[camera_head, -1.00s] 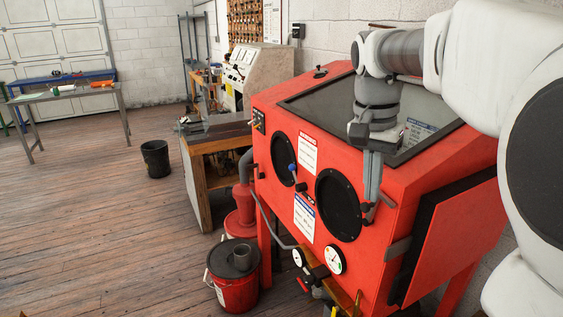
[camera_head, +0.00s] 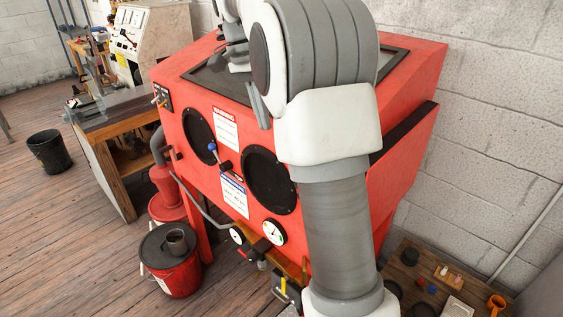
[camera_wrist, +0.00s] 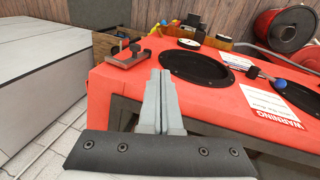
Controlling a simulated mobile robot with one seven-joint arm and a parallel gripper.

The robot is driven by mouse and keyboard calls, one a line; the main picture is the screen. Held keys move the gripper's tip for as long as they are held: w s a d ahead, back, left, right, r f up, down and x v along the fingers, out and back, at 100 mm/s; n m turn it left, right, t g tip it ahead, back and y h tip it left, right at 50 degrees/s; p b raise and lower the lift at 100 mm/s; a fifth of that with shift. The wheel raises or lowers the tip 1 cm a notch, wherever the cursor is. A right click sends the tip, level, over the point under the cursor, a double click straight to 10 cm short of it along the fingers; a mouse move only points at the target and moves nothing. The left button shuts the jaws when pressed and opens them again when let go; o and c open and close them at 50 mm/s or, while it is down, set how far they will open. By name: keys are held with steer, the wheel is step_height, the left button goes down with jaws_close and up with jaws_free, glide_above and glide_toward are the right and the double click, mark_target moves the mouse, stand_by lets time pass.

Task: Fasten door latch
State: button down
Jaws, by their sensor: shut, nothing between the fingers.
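The red cabinet (camera_head: 225,170) stands in the middle of the head view, with two round black ports on its front. Its red side door panel (camera_head: 402,180) shows partly behind my arm; I cannot tell whether it sits fully closed. In the wrist view, a grey latch bracket with dark knobs (camera_wrist: 128,56) is at the cabinet's front edge, beside a port (camera_wrist: 196,68). The latch is hidden behind my arm in the head view. My gripper (camera_head: 262,110) is shut and empty, over the cabinet's upper front; in the wrist view its fingertips (camera_wrist: 160,76) appear short of the latch.
A valve with a blue handle (camera_head: 214,150) sticks out between the ports, with gauges (camera_head: 274,232) below. A red bucket (camera_head: 178,272) stands on the floor at front left. A wooden bench (camera_head: 425,280) with small items is at lower right, against the block wall (camera_head: 495,130).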

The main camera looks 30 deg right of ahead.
steer(key=shift+s+f, duration=0.1)
steer(key=s+d+f, duration=0.3)
steer(key=s+f, duration=0.2)
steer(key=f, duration=0.5)
steer(key=shift+s+d+f, duration=0.15)
steer(key=shift+f, duration=0.25)
stand_by(0.4)
